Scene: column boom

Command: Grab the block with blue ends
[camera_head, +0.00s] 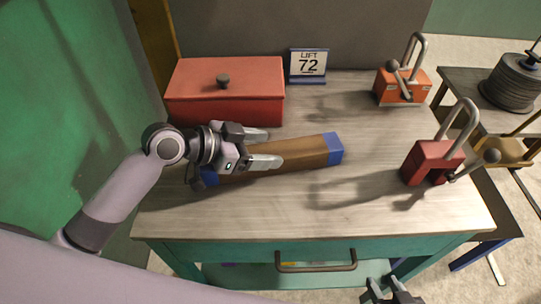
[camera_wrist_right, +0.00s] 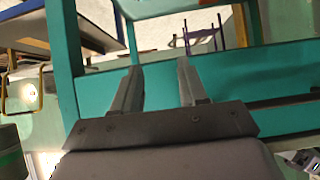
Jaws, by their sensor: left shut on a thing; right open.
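The block with blue ends (camera_head: 297,155) is a long brown wooden bar, lying lengthwise on the workbench top in the head view. Its right blue end shows fully; its left blue end is partly hidden behind my left gripper. My left gripper (camera_head: 268,148) is at the left half of the block, its fingers on either side and shut on it. My right gripper (camera_head: 390,292) is at the bottom edge of the head view, below the bench front. In the right wrist view its two fingers (camera_wrist_right: 160,88) are apart with nothing between them.
A red lidded box (camera_head: 225,92) stands behind the block, with a sign reading "LIFT 72" (camera_head: 308,65) beside it. An orange clamp-like device (camera_head: 402,86) and a red one (camera_head: 432,162) stand at right. The teal drawer front has a handle (camera_head: 316,262).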

